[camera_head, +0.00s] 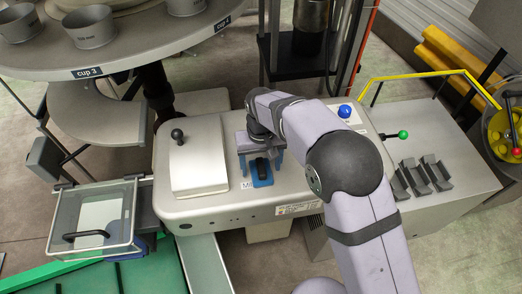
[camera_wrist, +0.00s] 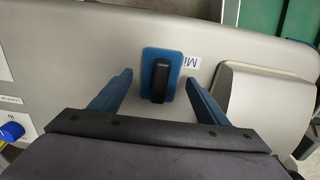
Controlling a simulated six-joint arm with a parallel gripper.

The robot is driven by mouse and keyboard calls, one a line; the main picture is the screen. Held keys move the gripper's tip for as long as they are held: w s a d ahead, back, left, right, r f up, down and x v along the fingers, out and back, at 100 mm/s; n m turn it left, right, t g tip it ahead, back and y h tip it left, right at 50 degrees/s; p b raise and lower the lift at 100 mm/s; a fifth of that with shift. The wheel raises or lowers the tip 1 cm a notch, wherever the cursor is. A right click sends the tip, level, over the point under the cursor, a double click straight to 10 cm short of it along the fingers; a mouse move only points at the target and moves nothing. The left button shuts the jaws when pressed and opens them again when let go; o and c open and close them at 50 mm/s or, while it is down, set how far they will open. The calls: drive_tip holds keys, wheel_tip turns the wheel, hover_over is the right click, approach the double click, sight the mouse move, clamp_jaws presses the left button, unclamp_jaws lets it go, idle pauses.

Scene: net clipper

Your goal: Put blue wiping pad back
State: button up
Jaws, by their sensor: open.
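The blue wiping pad (camera_head: 262,178) with a black handle lies on the grey machine top, in front of my gripper. In the wrist view the pad (camera_wrist: 174,59) sits between and just beyond the fingertips, its dark handle pointing along the fingers. A printed label, partly covered, shows beside it. My gripper (camera_head: 261,160) is open above the machine top, its two blue fingers spread to either side of the pad. In the wrist view my gripper (camera_wrist: 160,78) holds nothing. Whether the fingers touch the machine top is hard to tell.
A raised lid with a black knob (camera_head: 190,160) is left of the pad. A blue button (camera_head: 345,111) and a green-knobbed lever (camera_head: 403,134) are to the right. A clear-lidded box (camera_head: 92,222) stands at the left. A round table with cups (camera_head: 88,28) is behind.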

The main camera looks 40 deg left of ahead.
sight(261, 166)
wheel_tip(261, 166, up, 11)
drive_tip(key=b, duration=0.2)
drive_tip(key=shift+r+b, duration=0.2)
drive_tip(key=shift+b, duration=0.15)
drive_tip(key=w+d+f+m, duration=0.1)
drive_tip(key=w+d+m, duration=0.15)
drive_tip(key=d, duration=0.85)
drive_tip(key=w+d+f+m, duration=0.15)
drive_tip(key=w+d, duration=0.25)
drive_tip(key=d, duration=0.8)
drive_tip(key=s+d+f+m, duration=0.2)
drive_tip(key=s+d, duration=0.4)
drive_tip(key=d, duration=0.4)
drive_tip(key=s+d+f+m, duration=0.3)
drive_tip(key=s+d, duration=0.4)
drive_tip(key=d, duration=0.3)
drive_tip(key=shift+f, duration=0.35)
drive_tip(key=shift+s, duration=0.1)
